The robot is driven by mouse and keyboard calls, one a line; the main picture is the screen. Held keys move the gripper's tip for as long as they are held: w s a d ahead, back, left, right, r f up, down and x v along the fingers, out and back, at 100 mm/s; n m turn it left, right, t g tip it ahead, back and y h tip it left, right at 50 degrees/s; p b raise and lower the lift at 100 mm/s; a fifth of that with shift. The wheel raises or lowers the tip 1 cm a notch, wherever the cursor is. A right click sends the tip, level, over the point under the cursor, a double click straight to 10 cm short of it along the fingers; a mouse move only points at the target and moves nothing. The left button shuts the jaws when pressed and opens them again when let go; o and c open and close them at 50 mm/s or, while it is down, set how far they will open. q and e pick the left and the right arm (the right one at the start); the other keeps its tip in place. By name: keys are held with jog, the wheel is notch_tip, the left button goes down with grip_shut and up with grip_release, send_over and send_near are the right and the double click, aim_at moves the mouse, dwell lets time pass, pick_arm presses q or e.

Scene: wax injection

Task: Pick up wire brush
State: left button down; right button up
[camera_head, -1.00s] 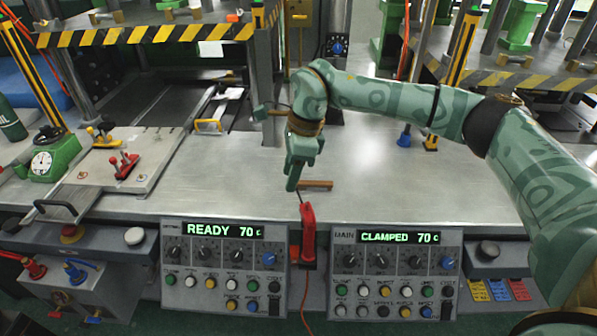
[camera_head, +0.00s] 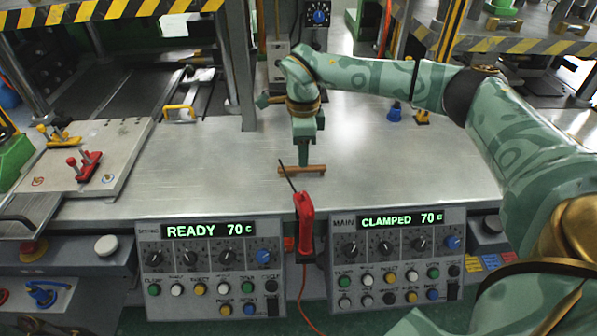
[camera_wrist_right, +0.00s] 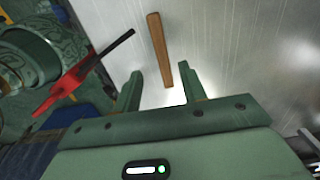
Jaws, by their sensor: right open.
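The wire brush (camera_head: 290,171) lies on the metal worktop, behind the red hot-tool handle. I see its brown wooden handle as a short stick; bristles cannot be made out. My right gripper (camera_head: 304,165) points down at the middle of the brush in the head view. In the right wrist view, the brush (camera_wrist_right: 157,40) runs away from the gripper, its near end between the two spread fingers (camera_wrist_right: 162,70). The right gripper is open and not closed on the brush. Whether the fingers touch it cannot be told. My left gripper is not in view.
A red-handled tool with a thin dark tip (camera_head: 305,216) stands close in front of the brush; it also shows in the wrist view (camera_wrist_right: 68,85). Two control panels (camera_head: 147,262) line the front edge. The worktop (camera_head: 210,160) is clear left of the brush.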

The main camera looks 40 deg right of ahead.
aim_at(302, 171)
jog(key=f, duration=0.1)
jog(key=f+b, duration=0.1)
jog(key=f, duration=0.1)
jog(key=f+b, duration=0.1)
jog(key=f, duration=0.1)
jog(key=shift+w+f, duration=0.1)
jog(key=shift+w, duration=0.2)
pick_arm(q)
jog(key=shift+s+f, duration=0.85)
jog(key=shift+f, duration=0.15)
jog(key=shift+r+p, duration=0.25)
jog(key=shift+p, duration=0.05)
pick_arm(e)
jog(key=shift+f, duration=0.1)
grip_shut()
